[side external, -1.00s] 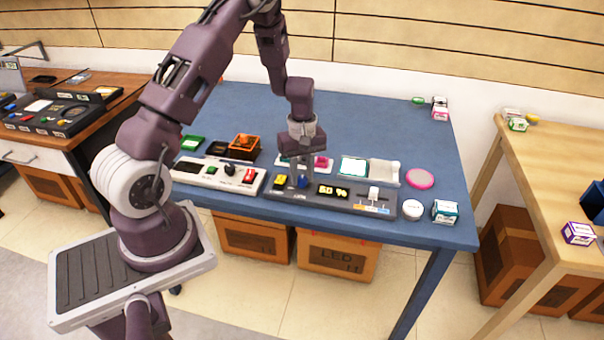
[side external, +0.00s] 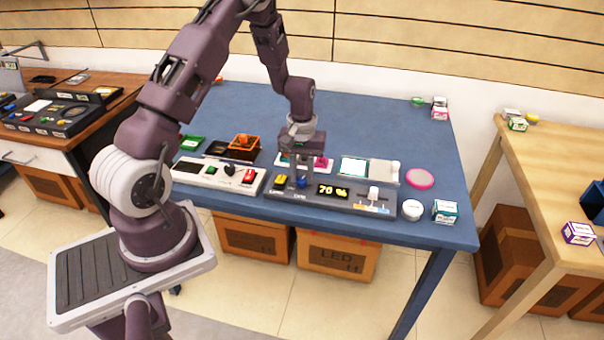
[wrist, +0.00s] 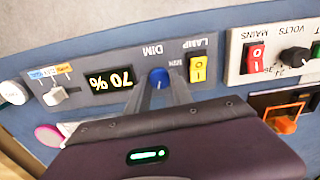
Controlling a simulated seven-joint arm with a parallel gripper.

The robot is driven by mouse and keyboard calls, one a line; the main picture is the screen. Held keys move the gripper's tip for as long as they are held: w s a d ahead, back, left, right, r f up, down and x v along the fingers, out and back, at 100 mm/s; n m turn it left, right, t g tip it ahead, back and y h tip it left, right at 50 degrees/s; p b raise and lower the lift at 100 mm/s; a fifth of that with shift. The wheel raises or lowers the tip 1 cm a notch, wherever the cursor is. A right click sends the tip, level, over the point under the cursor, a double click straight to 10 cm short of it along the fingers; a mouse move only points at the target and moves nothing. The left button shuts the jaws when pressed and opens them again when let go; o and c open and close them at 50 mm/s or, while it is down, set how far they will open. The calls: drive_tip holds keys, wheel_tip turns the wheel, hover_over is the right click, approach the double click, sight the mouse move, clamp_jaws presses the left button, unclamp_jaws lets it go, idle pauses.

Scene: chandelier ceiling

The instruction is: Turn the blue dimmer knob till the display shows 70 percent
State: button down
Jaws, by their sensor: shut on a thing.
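The blue dimmer knob (wrist: 158,78) sits on a grey panel (wrist: 210,50) under the label DIM in the wrist view. It also shows small in the side view (side external: 302,182). My gripper (wrist: 162,86) reaches down to the knob, with its two fingers shut on it. In the side view my gripper (side external: 302,174) is upright over the panel.
A yellow switch (wrist: 198,68) stands close beside the knob. A white slider (wrist: 54,96) is past the display. A white panel with a red switch (wrist: 255,57) and a black knob (wrist: 294,61) lies alongside. The blue table (side external: 375,120) is clear at the back.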

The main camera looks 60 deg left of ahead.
sight(302, 178)
idle(0.4)
drive_tip(key=c, duration=1.1)
unclamp_jaws()
wheel_tip(302, 178, up, 7)
drive_tip(key=shift+r, duration=0.1)
drive_tip(key=s+d+r+m+t, duration=0.1)
drive_tip(key=s+d+r+m, duration=0.15)
drive_tip(key=d+r, duration=0.45)
drive_tip(key=s+d+r+m+t, duration=0.2)
drive_tip(key=s+d+r, duration=0.15)
drive_tip(key=r, duration=0.65)
drive_tip(key=s+d+r+m+t, duration=0.1)
drive_tip(key=s+d, duration=0.1)
drive_tip(key=s, duration=0.3)
drive_tip(key=s+d+r+m, duration=0.2)
drive_tip(key=s+d, duration=0.1)
drive_tip(key=s, duration=0.2)
drive_tip(key=s+d+r+m+t, duration=0.1)
drive_tip(key=s+d+r+m, duration=0.1)
drive_tip(key=s, duration=0.3)
drive_tip(key=shift+s+d+t, duration=0.3)
drive_tip(key=shift+d, duration=0.3)
